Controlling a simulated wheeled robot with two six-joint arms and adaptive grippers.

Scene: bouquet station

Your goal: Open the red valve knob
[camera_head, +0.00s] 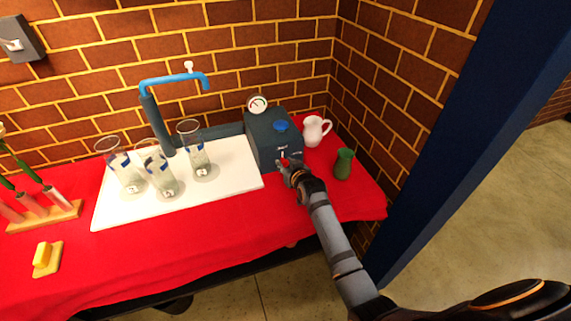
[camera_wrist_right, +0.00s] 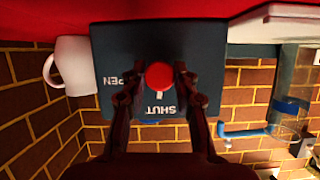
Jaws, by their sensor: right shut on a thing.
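The red valve knob (camera_wrist_right: 159,75) is on the front of a dark blue-grey box (camera_head: 262,148) at the right of the table. My right gripper (camera_head: 287,167) is at the box front, its two fingers shut on the knob from both sides. In the right wrist view the box face shows upside-down SHUT lettering (camera_wrist_right: 159,110) and partly hidden OPEN lettering (camera_wrist_right: 123,80). A short white mark sits between the knob and SHUT. In the head view the gripper hides most of the knob. My left gripper is not in view.
A white pitcher (camera_head: 314,131) and a green vase (camera_head: 343,164) stand close right of the box. A gauge (camera_head: 257,105) and a blue cap (camera_head: 281,126) are on top. A blue faucet (camera_head: 155,120) rises behind several glass vases on a white board (camera_head: 232,177).

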